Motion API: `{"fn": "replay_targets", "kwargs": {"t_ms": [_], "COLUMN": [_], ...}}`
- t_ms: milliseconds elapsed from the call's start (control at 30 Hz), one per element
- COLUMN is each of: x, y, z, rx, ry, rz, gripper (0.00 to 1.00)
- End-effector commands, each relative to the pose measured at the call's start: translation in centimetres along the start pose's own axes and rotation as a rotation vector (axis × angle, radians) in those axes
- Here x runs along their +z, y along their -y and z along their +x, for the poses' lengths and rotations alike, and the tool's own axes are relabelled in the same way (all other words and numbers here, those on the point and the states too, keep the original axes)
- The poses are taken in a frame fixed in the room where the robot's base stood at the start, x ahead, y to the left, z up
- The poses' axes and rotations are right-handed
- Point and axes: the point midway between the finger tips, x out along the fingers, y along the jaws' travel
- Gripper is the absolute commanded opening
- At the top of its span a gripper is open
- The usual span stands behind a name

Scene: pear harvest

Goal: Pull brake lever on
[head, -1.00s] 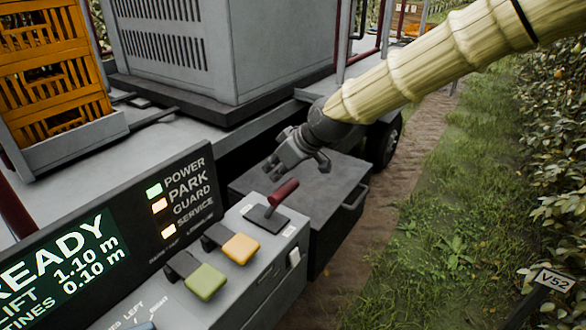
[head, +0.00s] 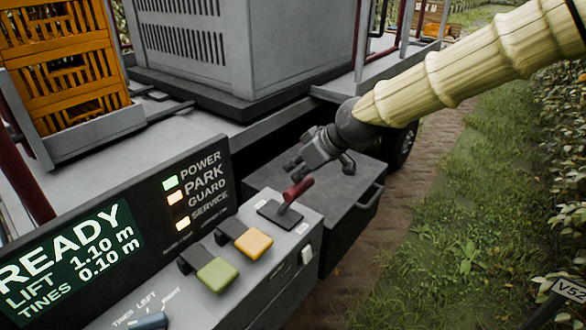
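The brake lever (head: 297,190) has a dark red grip. It stands tilted up to the right out of a dark base plate (head: 280,214) on the grey control console (head: 262,285). My gripper (head: 318,166) is just behind and above the lever in the picture, with its dark fingers spread apart. The fingers look empty. I cannot tell whether a finger touches the grip.
A yellow paddle (head: 254,242) and a green paddle (head: 217,274) sit left of the lever. The display panel (head: 75,262) reads READY, with POWER, PARK, GUARD and SERVICE lamps. A dark box (head: 325,200) stands behind the console. Grass lies to the right.

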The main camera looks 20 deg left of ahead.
Motion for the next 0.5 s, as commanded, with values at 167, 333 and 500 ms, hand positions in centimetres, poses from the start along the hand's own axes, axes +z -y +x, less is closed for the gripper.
{"fn": "replay_targets", "kwargs": {"t_ms": [167,333,500], "x": [0.6,-1.7,-3.8], "y": [0.3,0.3,0.3], "z": [0.4,0.2,0.1], "rx": [-0.010,-0.003,0.003], "ry": [0.026,0.019,0.010], "rz": [0.007,0.006,0.004], "gripper": [0.00,0.00,0.00]}}
